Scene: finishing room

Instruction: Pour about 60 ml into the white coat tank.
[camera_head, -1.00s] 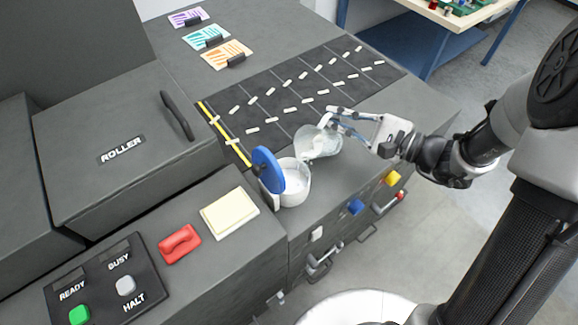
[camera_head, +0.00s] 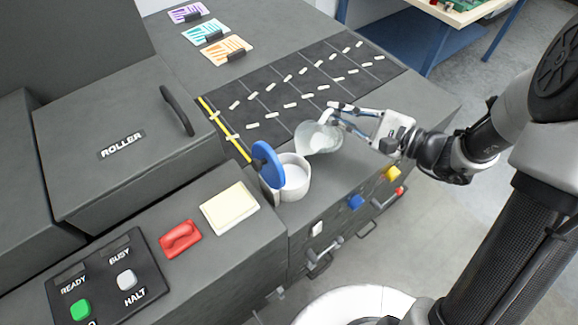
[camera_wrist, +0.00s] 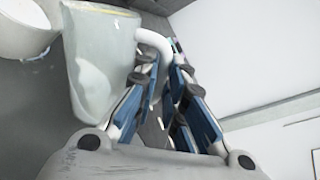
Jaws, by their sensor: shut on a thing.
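The white coat tank (camera_head: 297,190) is a round white pot at the near edge of the grey counter. Its blue lid (camera_head: 266,160) stands open on the left side, and pale content shows inside. My gripper (camera_head: 333,112) is shut on the handle of a translucent jug (camera_head: 322,140) with white liquid in it. The jug is tilted, its lower end close to the tank's upper right rim. No clear stream shows between them. In the wrist view the jug (camera_wrist: 100,75) hangs beside the tank (camera_wrist: 22,28), and its white handle (camera_wrist: 155,42) lies between my fingers.
A dark mat (camera_head: 290,95) with several small pale strips lies behind the jug. The roller box (camera_head: 110,135) stands left of it. A red handle (camera_head: 180,239), a cream pad (camera_head: 230,208) and a button panel (camera_head: 105,280) are at the front left.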

